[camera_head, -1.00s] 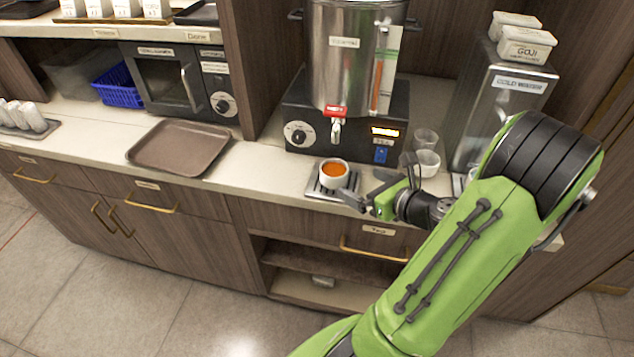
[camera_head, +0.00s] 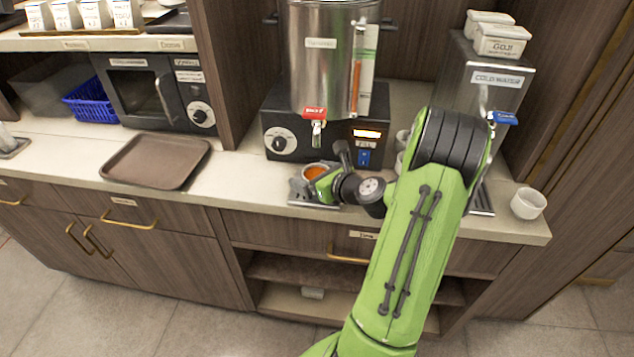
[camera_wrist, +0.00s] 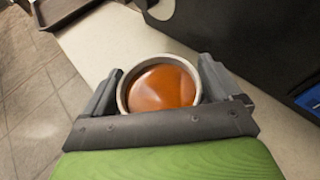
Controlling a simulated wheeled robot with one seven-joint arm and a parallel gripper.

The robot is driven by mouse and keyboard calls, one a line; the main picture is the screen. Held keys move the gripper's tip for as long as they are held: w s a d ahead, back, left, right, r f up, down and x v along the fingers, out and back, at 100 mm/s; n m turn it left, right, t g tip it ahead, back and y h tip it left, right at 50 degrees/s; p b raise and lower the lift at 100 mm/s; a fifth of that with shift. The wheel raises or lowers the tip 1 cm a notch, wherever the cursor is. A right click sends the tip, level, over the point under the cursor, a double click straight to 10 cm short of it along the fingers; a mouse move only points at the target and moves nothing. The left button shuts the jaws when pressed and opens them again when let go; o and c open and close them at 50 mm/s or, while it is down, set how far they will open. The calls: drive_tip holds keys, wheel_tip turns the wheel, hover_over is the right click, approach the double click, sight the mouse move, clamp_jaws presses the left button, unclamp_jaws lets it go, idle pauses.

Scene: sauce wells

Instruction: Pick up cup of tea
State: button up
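The cup of tea (camera_head: 314,170) is a small pale cup of orange-brown tea, upright on the metal drip tray (camera_head: 297,200) below the dispenser tap. It fills the middle of the wrist view (camera_wrist: 160,88). My gripper (camera_head: 322,168) is at the cup, with one finger on each side of it. In the wrist view the fingers (camera_wrist: 158,72) stand apart, close to the cup's left and right walls; whether they touch it is hard to tell. My gripper hides part of the cup's outer wall in the head view.
The steel dispenser (camera_head: 328,60) with its red tap (camera_head: 316,115) stands just behind the cup. A brown tray (camera_head: 155,162) lies on the counter to the left. A white cup (camera_head: 528,203) stands at the right end, near a cold water dispenser (camera_head: 490,85).

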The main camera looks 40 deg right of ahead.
drive_tip(key=c, duration=0.9)
drive_tip(key=shift+c, duration=0.3)
drive_tip(key=shift+r, duration=0.1)
